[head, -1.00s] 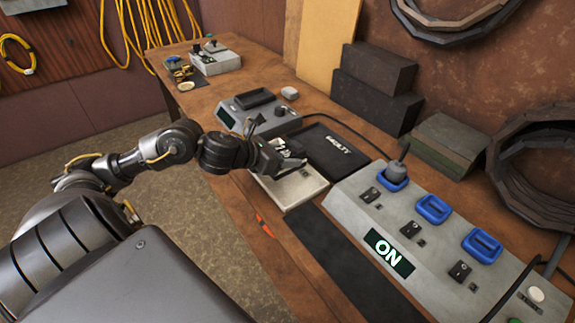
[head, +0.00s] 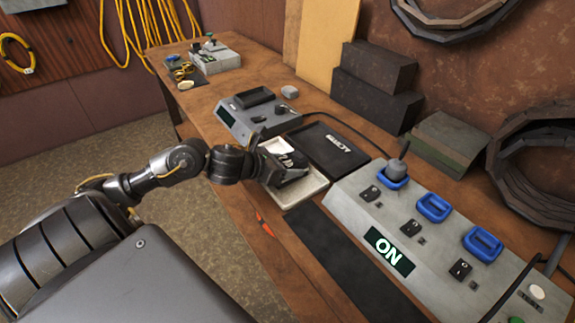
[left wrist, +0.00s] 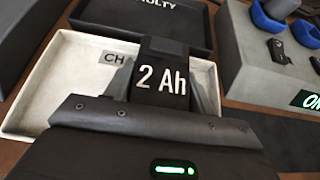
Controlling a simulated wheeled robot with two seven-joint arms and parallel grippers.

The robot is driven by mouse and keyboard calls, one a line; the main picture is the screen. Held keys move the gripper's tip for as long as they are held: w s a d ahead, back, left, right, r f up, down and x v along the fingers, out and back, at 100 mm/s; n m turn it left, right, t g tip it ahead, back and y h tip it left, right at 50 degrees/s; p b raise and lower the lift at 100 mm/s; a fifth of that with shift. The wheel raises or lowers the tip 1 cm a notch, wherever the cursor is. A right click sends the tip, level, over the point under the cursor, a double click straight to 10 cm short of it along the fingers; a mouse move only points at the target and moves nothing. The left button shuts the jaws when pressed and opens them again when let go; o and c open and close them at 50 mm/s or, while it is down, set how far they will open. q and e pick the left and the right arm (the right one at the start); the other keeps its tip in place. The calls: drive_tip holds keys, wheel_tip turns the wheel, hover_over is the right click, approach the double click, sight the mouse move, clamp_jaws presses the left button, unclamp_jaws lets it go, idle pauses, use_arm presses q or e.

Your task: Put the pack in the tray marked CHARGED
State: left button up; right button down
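The black pack marked "2 Ah" (head: 293,161) shows large in the left wrist view (left wrist: 161,88). My left gripper (head: 284,166) has a finger on each side of it and appears shut on it. The pack is over or in the pale tray (head: 312,188), which also shows in the left wrist view (left wrist: 62,72). Its label (left wrist: 114,58) reads "CH", the rest hidden behind the pack. I cannot tell whether the pack touches the tray floor. A black tray marked "FAULTY" (head: 352,167) lies just behind and is empty. My right gripper is not in view.
A grey console (head: 405,213) with blue sockets, switches and an "ON" display stands at the right. A grey device (head: 262,120) with a dark recess sits behind the trays. Dark boxes (head: 372,90) stand by the wall. A black mat (head: 325,245) lies in front.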

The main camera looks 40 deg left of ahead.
use_arm(q)
drive_tip(key=o, duration=0.3)
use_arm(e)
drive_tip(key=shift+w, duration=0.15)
use_arm(q)
drive_tip(key=shift+o, duration=0.2)
drive_tip(key=shift+r+p, duration=0.25)
drive_tip(key=shift+p, duration=0.05)
drive_tip(key=b+v, duration=0.1)
drive_tip(key=v, duration=0.6)
drive_tip(key=shift+s+f+b, duration=0.15)
drive_tip(key=shift+s+b, duration=0.15)
drive_tip(key=shift+b, duration=0.1)
drive_tip(key=p+v, duration=0.4)
drive_tip(key=shift+s+a+r, duration=0.1)
drive_tip(key=shift+s+r, duration=0.05)
drive_tip(key=shift+r, duration=0.05)
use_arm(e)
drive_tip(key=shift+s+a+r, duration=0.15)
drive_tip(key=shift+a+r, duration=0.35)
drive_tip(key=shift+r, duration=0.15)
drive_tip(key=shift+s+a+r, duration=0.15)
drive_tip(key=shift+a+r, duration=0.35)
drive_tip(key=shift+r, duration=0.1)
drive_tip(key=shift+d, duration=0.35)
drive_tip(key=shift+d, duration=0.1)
